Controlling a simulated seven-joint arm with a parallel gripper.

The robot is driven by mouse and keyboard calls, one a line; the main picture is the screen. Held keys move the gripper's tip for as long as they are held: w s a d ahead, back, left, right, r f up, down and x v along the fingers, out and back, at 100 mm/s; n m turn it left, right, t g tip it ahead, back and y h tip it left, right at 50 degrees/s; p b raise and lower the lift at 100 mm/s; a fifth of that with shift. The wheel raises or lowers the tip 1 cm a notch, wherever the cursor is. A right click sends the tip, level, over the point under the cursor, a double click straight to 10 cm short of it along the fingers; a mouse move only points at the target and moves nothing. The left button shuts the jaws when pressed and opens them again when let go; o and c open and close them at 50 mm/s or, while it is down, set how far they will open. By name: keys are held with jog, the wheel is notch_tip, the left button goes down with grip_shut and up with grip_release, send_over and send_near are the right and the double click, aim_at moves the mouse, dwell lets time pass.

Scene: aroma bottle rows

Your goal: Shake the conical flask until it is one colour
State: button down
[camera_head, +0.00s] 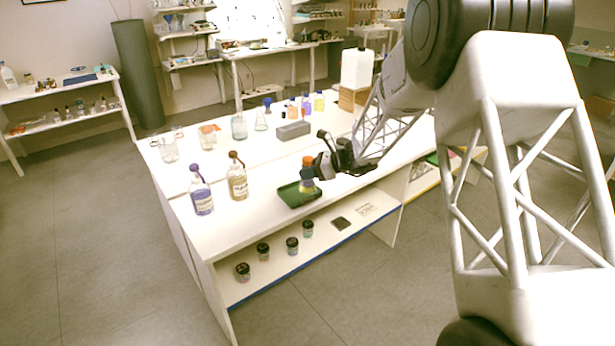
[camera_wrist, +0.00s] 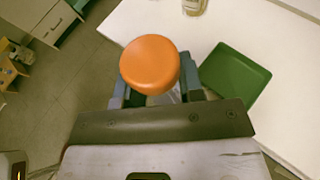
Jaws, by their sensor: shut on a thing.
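The conical flask (camera_head: 307,184) has an orange stopper (camera_wrist: 150,64), which also shows in the head view (camera_head: 308,161). In the head view its contents look layered, yellowish above and blue below. My gripper (camera_head: 318,168) is shut on the flask near its neck. The flask looks upright, over or just in front of the green tray (camera_head: 290,197); I cannot tell whether it touches the tray. In the wrist view the stopper hides most of the flask between the fingers (camera_wrist: 155,96), and the green tray (camera_wrist: 236,74) lies to the right.
A bottle with purple contents (camera_head: 202,196) and a bottle with amber contents (camera_head: 237,182) stand left of the tray. A grey block (camera_head: 292,131), a beaker (camera_head: 168,150) and several coloured bottles stand farther back. Small jars (camera_head: 263,252) sit on the lower shelf.

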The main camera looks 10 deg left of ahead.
jog(key=shift+f, duration=1.75)
jog(key=shift+r, duration=0.15)
jog(key=shift+w, duration=0.1)
